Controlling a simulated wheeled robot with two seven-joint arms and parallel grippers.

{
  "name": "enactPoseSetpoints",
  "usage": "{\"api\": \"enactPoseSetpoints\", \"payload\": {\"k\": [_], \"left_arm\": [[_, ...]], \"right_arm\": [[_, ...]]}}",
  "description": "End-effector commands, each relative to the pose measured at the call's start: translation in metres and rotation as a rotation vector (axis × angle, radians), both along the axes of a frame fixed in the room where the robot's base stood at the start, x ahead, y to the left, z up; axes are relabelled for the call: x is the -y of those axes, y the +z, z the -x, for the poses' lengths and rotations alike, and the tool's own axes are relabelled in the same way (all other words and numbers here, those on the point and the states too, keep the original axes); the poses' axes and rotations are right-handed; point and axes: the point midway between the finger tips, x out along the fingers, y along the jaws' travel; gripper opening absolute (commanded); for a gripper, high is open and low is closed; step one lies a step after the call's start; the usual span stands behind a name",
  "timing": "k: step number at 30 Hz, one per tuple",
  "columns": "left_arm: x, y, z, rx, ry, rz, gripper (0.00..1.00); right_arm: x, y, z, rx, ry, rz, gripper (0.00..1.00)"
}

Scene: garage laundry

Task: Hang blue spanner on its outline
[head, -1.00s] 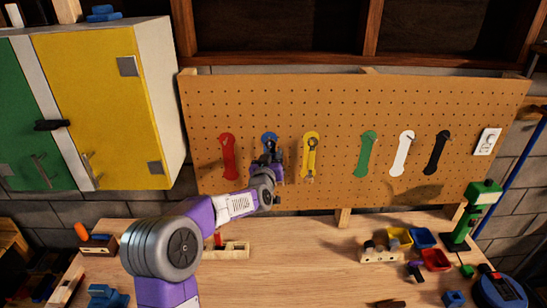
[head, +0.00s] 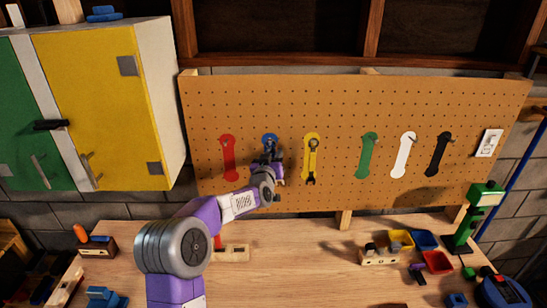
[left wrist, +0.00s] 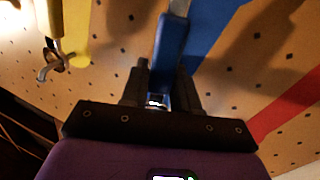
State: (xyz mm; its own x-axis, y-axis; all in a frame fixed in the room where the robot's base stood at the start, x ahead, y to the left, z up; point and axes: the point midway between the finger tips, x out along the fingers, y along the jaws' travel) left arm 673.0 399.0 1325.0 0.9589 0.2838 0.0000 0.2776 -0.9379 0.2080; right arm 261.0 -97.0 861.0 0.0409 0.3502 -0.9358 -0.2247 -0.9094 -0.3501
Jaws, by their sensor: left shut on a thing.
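My left gripper (head: 269,153) is at the pegboard, in front of the blue outline (head: 269,138). It is shut on the blue spanner (left wrist: 172,52), which shows between the fingers in the left wrist view. The spanner points away from the gripper toward the blue outline, which also shows in the left wrist view (left wrist: 213,22), beside and behind it. The spanner's far end is cut off in that view, and the gripper hides most of it in the head view. I cannot tell whether it touches the peg. My right gripper is not in view.
A yellow spanner (head: 312,160) hangs on its yellow outline just right of my gripper. The red outline (head: 228,160) is just left. Green, white and black outlines are farther right. The workbench (head: 300,265) below carries blocks and small bins at the right.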

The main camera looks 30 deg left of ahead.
Motion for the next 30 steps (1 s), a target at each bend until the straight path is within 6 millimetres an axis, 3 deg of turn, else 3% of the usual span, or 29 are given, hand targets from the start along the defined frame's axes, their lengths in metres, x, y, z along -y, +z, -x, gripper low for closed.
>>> {"api": "enactPoseSetpoints", "payload": {"k": [12, 13, 18, 30], "left_arm": [[0.0001, 0.0008, 0.0001, 0.001, 0.000, 0.000, 0.00], [0.0000, 0.0008, 0.0001, 0.001, 0.000, 0.000, 0.31], [-0.0006, 0.0006, 0.0003, 0.001, 0.001, 0.000, 0.57], [-0.0033, -0.0009, 0.0010, -0.001, 0.006, 0.000, 0.60]], "right_arm": [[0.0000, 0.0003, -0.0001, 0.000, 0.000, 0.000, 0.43], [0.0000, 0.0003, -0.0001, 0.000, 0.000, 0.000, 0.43], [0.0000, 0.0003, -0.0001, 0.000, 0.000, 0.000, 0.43], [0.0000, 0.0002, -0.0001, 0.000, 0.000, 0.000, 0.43]]}}
